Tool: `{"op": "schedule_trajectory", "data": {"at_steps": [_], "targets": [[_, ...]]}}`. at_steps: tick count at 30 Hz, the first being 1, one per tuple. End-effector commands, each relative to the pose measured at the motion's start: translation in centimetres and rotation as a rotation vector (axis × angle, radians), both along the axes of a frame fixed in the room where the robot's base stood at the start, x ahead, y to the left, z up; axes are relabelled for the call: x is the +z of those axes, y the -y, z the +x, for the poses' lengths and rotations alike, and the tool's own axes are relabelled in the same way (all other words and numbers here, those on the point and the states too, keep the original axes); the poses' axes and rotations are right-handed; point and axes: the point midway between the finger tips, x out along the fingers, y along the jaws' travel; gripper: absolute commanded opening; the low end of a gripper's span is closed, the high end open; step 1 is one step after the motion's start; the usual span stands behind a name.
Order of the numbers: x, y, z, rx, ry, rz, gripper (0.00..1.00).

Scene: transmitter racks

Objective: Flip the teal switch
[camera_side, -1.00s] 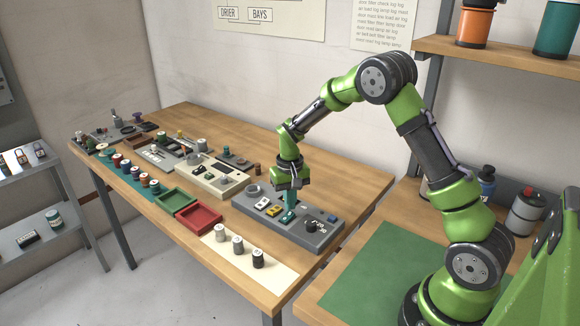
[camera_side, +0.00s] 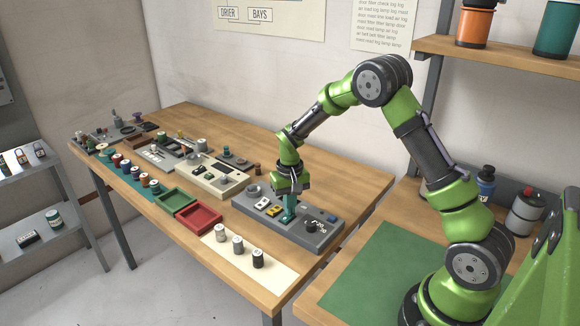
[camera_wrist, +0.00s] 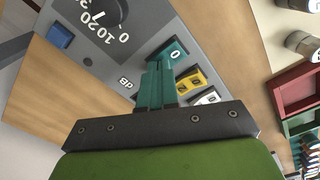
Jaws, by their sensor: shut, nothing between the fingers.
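The teal switch (camera_wrist: 176,51) is a rocker marked 0 on a grey panel (camera_wrist: 212,22). In the wrist view it lies right at the tips of my gripper (camera_wrist: 158,68), whose teal fingers are together with nothing between them. The fingers cover part of the switch, and I cannot tell whether they touch it. In the side view my gripper (camera_side: 289,219) points straight down onto the panel (camera_side: 312,240), and its fingers hide most of the switch.
A yellow switch (camera_wrist: 190,82) and a white switch (camera_wrist: 207,98) sit beside the teal one. A dial (camera_wrist: 100,15) and a blue button (camera_wrist: 60,36) are on the same panel. A red tray (camera_side: 198,217) and several spools stand nearby.

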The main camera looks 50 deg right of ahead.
Motion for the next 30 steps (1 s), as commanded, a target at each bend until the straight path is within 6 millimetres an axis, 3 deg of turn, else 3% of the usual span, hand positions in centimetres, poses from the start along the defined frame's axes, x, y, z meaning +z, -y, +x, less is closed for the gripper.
{"op": "schedule_trajectory", "data": {"at_steps": [11, 30], "targets": [[0.0, 0.0, 0.0, 0.000, 0.000, 0.001, 0.00], [5.2, 0.0, 0.1, 0.002, 0.002, 0.000, 0.00]]}}
